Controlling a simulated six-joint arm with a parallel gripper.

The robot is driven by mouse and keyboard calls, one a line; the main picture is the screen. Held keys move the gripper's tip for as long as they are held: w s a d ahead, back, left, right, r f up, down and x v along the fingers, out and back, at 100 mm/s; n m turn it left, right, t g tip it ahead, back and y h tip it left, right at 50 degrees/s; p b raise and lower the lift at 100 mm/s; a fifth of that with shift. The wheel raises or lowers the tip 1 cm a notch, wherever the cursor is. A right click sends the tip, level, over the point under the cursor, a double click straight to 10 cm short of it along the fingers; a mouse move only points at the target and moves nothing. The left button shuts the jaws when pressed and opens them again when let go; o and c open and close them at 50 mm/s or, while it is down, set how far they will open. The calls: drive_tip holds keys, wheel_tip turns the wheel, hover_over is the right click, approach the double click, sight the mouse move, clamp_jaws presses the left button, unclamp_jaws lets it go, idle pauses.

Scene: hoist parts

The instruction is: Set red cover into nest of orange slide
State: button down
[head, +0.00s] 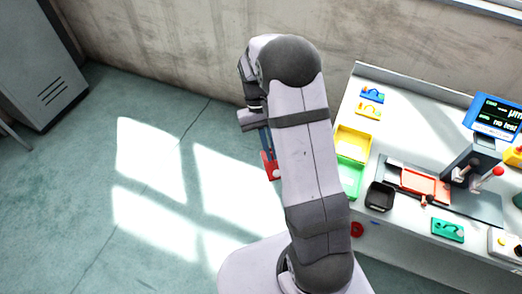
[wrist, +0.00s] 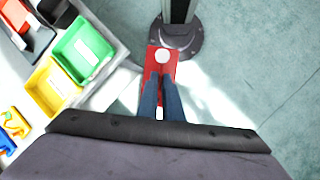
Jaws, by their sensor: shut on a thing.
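The red cover (head: 270,168) hangs from my gripper (head: 266,150), over the floor left of the workbench in the head view. In the wrist view the red cover (wrist: 154,60) is a flat red piece with a round white spot, and the two blue fingers of my gripper (wrist: 161,78) are shut on it. The orange slide (head: 425,185) lies on a dark base on the bench, far to the right of my gripper. Its nest is too small to make out. My own arm hides part of the gripper in the head view.
A yellow bin (head: 352,143), a green bin (head: 350,176) and a black tray (head: 380,196) stand along the bench's left side. A blue screen (head: 495,115) and a red-knobbed lever (head: 497,172) stand near the slide. A green part (head: 447,230) lies at the front.

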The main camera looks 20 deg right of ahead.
drive_tip(key=s+d+m+y+p, duration=0.1)
drive_tip(key=s+d+m+p, duration=0.15)
drive_tip(key=s+d, duration=0.7)
drive_tip(key=s+d+m+t+y+p, duration=0.1)
drive_tip(key=s+d+m+y, duration=0.15)
drive_tip(key=s+d, duration=0.7)
drive_tip(key=s+d+m+y+p, duration=0.1)
drive_tip(key=s+d+m, duration=0.3)
drive_tip(key=d, duration=1)
drive_tip(key=w+d+r+n+h, duration=0.1)
drive_tip(key=d+n+h, duration=0.5)
drive_tip(key=d+n, duration=0.8)
drive_tip(key=shift+w+r+n+t+h, duration=0.4)
drive_tip(key=shift+r+n, duration=0.1)
drive_tip(key=shift+n, duration=2.4)
wheel_tip(320, 180, down, 4)
drive_tip(key=b, duration=0.3)
drive_tip(key=shift+s, duration=0.1)
